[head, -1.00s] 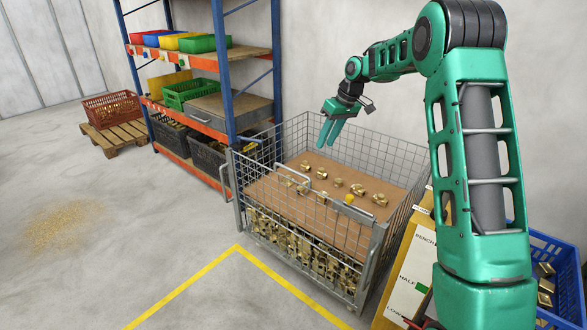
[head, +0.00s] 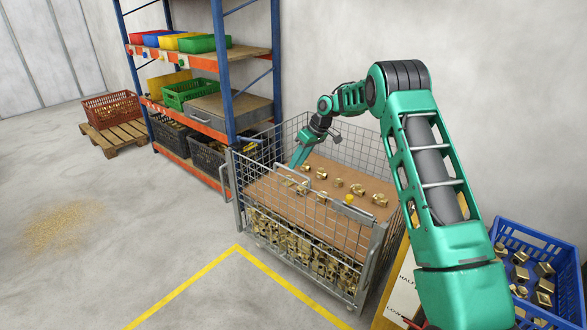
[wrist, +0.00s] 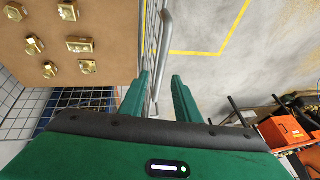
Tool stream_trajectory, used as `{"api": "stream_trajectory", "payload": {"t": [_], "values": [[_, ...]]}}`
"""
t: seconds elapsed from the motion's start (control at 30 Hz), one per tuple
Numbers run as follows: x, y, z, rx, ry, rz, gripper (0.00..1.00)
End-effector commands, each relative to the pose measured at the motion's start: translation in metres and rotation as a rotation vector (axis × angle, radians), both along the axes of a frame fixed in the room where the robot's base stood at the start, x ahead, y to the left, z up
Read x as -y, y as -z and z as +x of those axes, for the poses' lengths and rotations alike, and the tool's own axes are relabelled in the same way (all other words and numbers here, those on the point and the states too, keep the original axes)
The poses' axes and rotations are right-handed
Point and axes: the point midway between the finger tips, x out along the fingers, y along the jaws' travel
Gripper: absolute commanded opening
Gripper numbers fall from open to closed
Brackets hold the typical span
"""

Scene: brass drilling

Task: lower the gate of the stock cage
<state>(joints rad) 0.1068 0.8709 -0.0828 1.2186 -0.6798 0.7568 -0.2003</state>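The stock cage (head: 376,255) is a grey wire-mesh box holding brass fittings under a brown board (head: 320,205), with more fittings on top. Its front gate (head: 318,238) stands upright. My gripper (head: 296,163) reaches down over the cage to the handle. In the wrist view my gripper (wrist: 161,75) is open, with the handle bar (wrist: 164,38) running between its two green fingers. Whether a finger touches the bar I cannot tell.
A blue and orange rack (head: 217,75) stands close behind the cage at left. A sign board (head: 398,290) and a blue crate of brass parts (head: 558,258) stand at right. The floor before the gate is clear, with a yellow line (head: 185,286) marked on it.

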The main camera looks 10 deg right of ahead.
Motion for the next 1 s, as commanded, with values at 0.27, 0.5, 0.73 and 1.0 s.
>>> {"api": "stream_trajectory", "payload": {"t": [0.27, 0.5, 0.73, 1.0], "values": [[-0.010, 0.022, 0.005, 0.000, 0.000, 0.000, 0.30], [-0.010, 0.024, 0.006, 0.001, 0.000, 0.001, 0.30], [-0.010, 0.024, 0.006, 0.000, 0.000, 0.000, 0.00], [-0.012, 0.029, 0.005, 0.000, -0.001, 0.002, 0.00]]}}
